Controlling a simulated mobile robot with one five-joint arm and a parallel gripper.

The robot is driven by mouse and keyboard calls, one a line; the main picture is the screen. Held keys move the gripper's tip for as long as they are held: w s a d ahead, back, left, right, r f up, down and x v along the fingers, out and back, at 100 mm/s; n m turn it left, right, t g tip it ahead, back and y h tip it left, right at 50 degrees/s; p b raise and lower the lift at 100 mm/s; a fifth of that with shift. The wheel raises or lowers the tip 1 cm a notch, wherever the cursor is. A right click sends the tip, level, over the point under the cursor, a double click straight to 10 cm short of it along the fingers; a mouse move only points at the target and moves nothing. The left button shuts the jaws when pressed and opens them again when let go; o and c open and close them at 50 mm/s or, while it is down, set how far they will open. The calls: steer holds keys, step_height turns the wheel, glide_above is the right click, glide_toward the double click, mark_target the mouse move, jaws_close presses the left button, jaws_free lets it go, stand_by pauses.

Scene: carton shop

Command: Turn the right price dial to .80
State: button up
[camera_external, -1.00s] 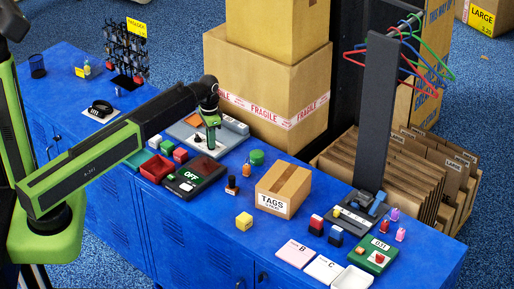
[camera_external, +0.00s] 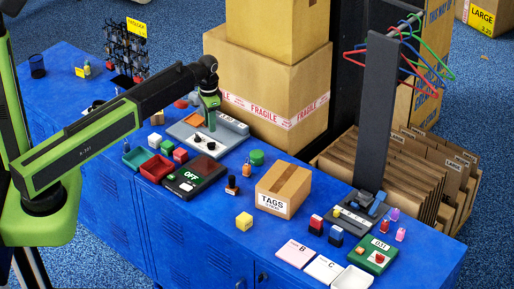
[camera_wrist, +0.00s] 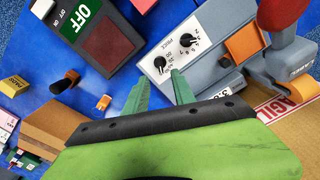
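The grey pricing machine (camera_external: 228,136) stands on the blue counter with two black knobs on a white PRICE plate. The right price dial (camera_external: 211,146) also shows in the wrist view (camera_wrist: 160,62), with small cents marks around it; its exact setting is too small to read surely. The left dial (camera_wrist: 187,40) has single digits around it. My gripper (camera_external: 210,118) is above the dials, apart from them. In the wrist view my gripper's green fingers (camera_wrist: 160,80) are spread and empty, with the right dial just beyond their tips.
The black box with an OFF display (camera_external: 195,178) sits in front of the machine. A red handle (camera_wrist: 281,12) and orange block (camera_wrist: 244,43) are on the machine's far side. The FRAGILE carton (camera_external: 275,100) stands behind, and the TAGS box (camera_external: 284,188) to the right.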

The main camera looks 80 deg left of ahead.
step_height(320, 180, up, 9)
steer(key=p, duration=0.7)
steer(key=shift+r+p, duration=0.2)
steer(key=shift+p, duration=0.1)
